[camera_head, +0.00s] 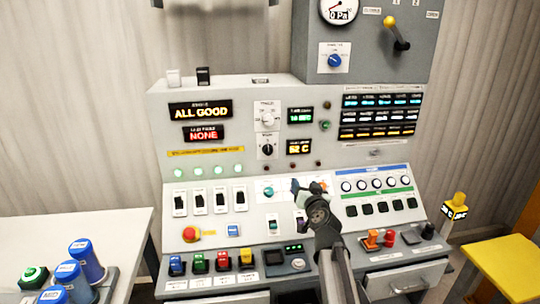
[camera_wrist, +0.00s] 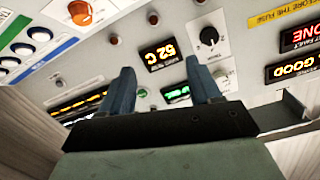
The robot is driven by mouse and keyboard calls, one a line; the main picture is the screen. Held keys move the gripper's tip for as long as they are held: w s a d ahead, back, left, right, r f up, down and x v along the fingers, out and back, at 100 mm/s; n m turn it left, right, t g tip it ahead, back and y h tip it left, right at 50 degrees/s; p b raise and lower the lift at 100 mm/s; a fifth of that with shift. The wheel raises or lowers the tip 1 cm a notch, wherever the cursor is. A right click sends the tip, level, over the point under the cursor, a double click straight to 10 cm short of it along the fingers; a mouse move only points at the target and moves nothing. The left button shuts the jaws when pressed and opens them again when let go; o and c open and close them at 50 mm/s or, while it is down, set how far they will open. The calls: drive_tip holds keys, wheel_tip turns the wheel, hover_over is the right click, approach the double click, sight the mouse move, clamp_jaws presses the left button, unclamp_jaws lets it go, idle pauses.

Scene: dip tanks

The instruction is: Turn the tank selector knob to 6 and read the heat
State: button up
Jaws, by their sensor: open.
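A white knob (camera_head: 267,118) and a black knob (camera_head: 267,150) sit one above the other on the upright panel. Their labels are too small to read, so I cannot tell which is the tank selector or its setting. Beside the black knob, an amber display (camera_head: 299,147) shows a temperature; in the wrist view this display (camera_wrist: 160,54) reads 52 C. The wrist view is turned over and also shows the black knob (camera_wrist: 208,37) and the pale knob (camera_wrist: 221,78). My gripper (camera_wrist: 163,75) is open and empty, apart from both knobs. In the head view my gripper (camera_head: 312,187) is over the sloping desk.
A green-lit display (camera_head: 300,116) is above the amber one. Switches (camera_head: 210,200) and a red emergency button (camera_head: 190,234) stand at the desk's left.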

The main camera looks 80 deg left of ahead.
drive_tip(key=y, duration=0.1)
approach(269, 152)
drive_tip(key=shift+n+g, duration=0.3)
drive_tip(key=shift+g, duration=0.1)
drive_tip(key=a, duration=0.8)
drive_tip(key=shift+a, duration=0.35)
drive_tip(key=c, duration=1)
drive_tip(key=shift+c, duration=0.2)
